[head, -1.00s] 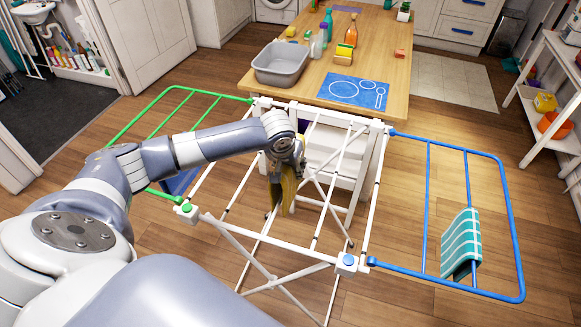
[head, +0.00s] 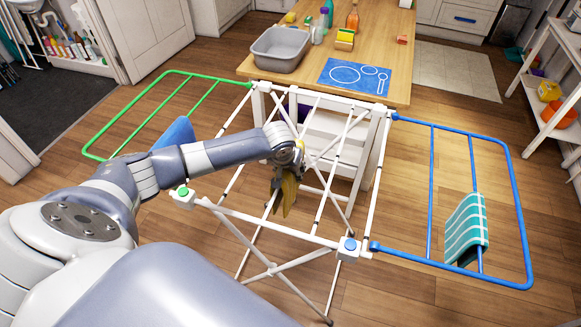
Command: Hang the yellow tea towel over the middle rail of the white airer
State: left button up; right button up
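The white airer (head: 297,238) stands open in the middle of the head view, with a green side wing (head: 112,104) on the left and a blue side wing (head: 519,205) on the right. My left gripper (head: 283,180) is over the white middle section, pointing down. The fingers are small and partly hidden, and I cannot tell whether the towel touches a rail. My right gripper is not in view.
A teal striped cloth (head: 465,228) hangs on the blue wing. A blue cloth (head: 174,134) shows by the green wing, partly behind my arm. A wooden table (head: 299,88) with a grey basin (head: 279,62) and a blue mat (head: 350,76) stands close behind the airer.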

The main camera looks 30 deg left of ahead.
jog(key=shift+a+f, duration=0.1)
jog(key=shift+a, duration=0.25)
